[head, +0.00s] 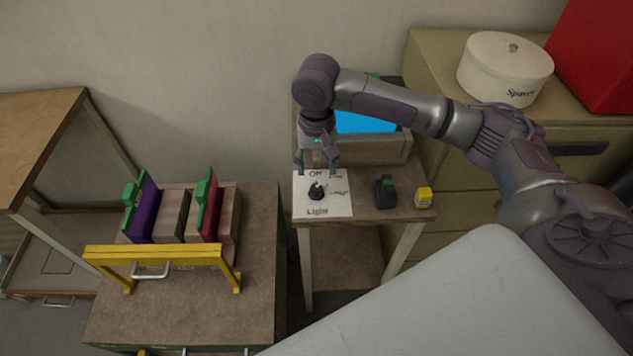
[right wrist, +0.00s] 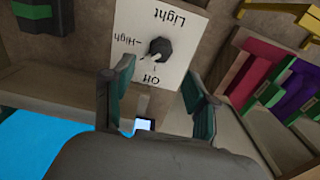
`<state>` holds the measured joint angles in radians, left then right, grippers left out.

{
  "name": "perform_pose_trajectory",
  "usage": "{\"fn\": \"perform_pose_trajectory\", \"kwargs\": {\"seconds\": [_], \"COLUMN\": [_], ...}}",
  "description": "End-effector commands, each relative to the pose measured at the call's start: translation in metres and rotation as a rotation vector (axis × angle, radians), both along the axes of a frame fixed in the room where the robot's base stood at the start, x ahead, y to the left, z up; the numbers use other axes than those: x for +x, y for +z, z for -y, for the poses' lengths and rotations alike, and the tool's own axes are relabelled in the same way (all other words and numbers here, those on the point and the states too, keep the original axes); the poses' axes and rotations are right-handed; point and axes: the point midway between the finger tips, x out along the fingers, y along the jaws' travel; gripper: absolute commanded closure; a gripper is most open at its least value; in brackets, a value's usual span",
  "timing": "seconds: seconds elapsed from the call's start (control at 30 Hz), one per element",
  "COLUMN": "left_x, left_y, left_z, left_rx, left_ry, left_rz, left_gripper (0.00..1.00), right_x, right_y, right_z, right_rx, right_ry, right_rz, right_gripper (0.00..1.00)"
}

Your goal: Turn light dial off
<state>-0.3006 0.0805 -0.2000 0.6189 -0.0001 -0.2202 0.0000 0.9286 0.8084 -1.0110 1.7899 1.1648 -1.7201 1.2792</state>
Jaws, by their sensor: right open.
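The light dial (head: 316,191) is a black knob on a white label plate (head: 338,207) marked "Light", "Off" and other settings, on top of a small brown table. In the right wrist view the dial (right wrist: 159,50) shows upside down, with "Off" and "High" printed on the plate (right wrist: 185,25). My right gripper (head: 318,172) is open and empty at the plate's back edge, just behind the dial. In the right wrist view its two fingers (right wrist: 163,78) are spread apart, with the dial ahead between and beyond them, not touched. My left gripper is not in view.
A black-and-green device (head: 386,191) and a yellow item (head: 423,197) stand right of the plate. A box with a blue surface (head: 365,122) is behind. A yellow frame (head: 155,255) and coloured panels stand on the left table. A white "Spares" pot (head: 505,69) sits at back right.

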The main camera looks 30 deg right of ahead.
Motion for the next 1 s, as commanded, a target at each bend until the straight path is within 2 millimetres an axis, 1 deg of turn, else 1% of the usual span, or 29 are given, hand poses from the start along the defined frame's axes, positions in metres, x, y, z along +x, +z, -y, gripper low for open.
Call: {"fn": "perform_pose_trajectory", "kwargs": {"seconds": [0.03,0.1,0.3,0.4,0.5,0.77,0.8,0.87,1.0], "left_x": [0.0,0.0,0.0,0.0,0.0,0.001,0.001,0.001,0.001], "left_y": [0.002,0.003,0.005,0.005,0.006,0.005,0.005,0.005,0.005], "left_z": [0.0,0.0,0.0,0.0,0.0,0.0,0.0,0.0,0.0], "left_rx": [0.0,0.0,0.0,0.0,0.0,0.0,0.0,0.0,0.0], "left_ry": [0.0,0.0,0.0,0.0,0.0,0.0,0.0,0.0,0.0], "left_rz": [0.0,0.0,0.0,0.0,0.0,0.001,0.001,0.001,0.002], "left_gripper": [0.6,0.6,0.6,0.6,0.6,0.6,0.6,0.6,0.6], "right_x": [-0.001,-0.001,0.0,0.0,0.0,0.0,0.0,0.0,0.0], "right_y": [-0.011,-0.026,-0.057,-0.066,-0.071,-0.072,-0.072,-0.072,-0.072], "right_z": [0.0,0.0,0.0,0.0,0.0,-0.001,-0.001,-0.001,-0.001], "right_rx": [-0.001,-0.001,-0.001,0.001,0.0,0.001,0.001,0.001,0.001], "right_ry": [0.0,0.0,0.001,0.001,0.002,0.003,0.003,0.003,0.002], "right_rz": [-0.004,-0.003,0.0,0.0,0.001,0.003,0.003,0.003,0.003], "right_gripper": [0.42,0.42,0.42,0.42,0.42,0.42,0.46,0.56,0.79]}}
